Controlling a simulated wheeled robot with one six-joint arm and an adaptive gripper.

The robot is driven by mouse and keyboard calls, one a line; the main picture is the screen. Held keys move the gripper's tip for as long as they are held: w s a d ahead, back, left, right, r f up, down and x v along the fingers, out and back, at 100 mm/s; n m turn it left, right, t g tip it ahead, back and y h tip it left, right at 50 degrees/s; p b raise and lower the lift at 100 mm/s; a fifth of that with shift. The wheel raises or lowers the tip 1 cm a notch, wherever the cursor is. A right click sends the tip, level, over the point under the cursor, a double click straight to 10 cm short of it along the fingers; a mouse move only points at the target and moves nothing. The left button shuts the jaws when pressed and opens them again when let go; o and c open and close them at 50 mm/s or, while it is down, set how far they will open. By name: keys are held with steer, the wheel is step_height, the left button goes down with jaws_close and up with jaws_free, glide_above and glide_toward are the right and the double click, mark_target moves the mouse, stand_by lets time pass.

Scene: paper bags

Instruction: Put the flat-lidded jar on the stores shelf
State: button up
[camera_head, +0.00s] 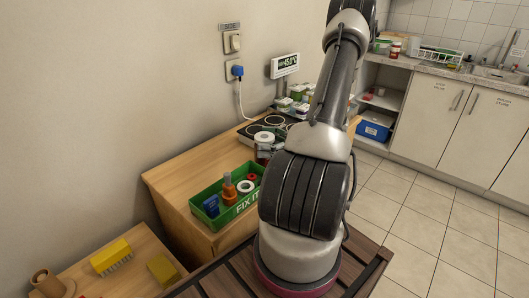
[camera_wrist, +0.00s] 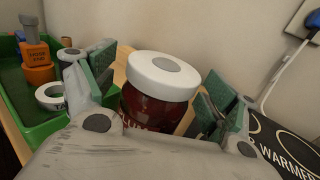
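A jar (camera_wrist: 160,92) with dark red contents, a printed label and a white flat lid with a grey disc stands upright on the wooden side table. Its white lid also shows in the head view (camera_head: 264,137), beside my arm. My gripper (camera_wrist: 162,90) is open, with one green-padded finger on each side of the jar. A gap shows at the left finger; contact at the right finger is unclear. The lower part of the jar is hidden by my gripper. An open shelf (camera_head: 386,101) is under the far counter; no stores label is readable.
A green FIX IT box (camera_head: 226,213) with tools and tape stands left of the jar. A black warmer plate (camera_wrist: 284,152) with a white cable is at the right. Several small containers (camera_head: 292,103) stand behind. A blue bin (camera_head: 374,131) sits beneath the open shelf. The tiled floor is clear.

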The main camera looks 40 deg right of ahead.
steer(key=c, duration=1.6)
steer(key=shift+c, duration=0.2)
steer(key=shift+r, duration=0.15)
